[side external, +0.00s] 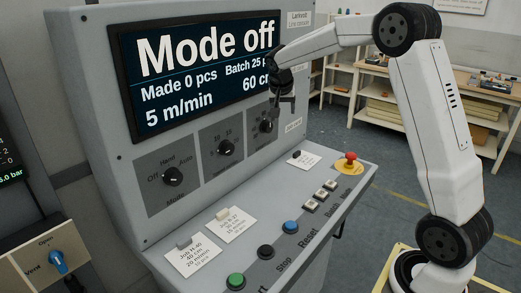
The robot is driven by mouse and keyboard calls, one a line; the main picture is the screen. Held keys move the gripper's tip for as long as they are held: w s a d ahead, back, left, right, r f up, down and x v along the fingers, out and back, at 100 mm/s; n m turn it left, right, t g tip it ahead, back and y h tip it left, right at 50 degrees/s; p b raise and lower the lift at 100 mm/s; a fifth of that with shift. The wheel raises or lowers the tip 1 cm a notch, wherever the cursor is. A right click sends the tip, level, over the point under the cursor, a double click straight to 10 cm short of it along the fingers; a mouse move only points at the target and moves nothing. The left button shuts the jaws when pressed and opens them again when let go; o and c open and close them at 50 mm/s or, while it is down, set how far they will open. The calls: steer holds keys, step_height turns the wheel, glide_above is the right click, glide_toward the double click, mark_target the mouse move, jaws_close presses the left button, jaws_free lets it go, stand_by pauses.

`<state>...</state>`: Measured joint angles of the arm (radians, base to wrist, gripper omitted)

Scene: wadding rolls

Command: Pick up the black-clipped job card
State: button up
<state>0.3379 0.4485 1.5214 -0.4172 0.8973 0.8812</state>
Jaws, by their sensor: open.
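A white card with a small black clip (297,154) at its upper left lies on the sloping desk of the grey console, towards its back right. The card's print (310,161) is too small to read. My gripper (287,103) is open and empty. It hangs in front of the right end of the screen, above the black-clipped card and apart from it.
The screen (205,65) reads "Mode off". Three black knobs stand below it, the rightmost (266,126) close to my gripper. A red mushroom button (350,158) stands right of the black-clipped card. Green (236,281), black, blue and white buttons line the desk's front.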

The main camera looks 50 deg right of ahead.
steer(key=w+d+f+m+h, duration=0.1)
steer(key=d+m, duration=0.1)
steer(key=d, duration=0.3)
steer(key=w+d+f+m, duration=0.1)
steer(key=w+d+m, duration=0.1)
steer(key=d, duration=0.3)
steer(key=g, duration=0.1)
glide_toward(296, 153)
steer(key=shift+w+f+h, duration=0.1)
steer(key=shift+f+h, duration=0.2)
steer(key=shift+f, duration=0.45)
steer(key=shift+x, duration=1.35)
steer(key=shift+d, duration=0.1)
steer(key=shift+x, duration=2.5)
jaws_close()
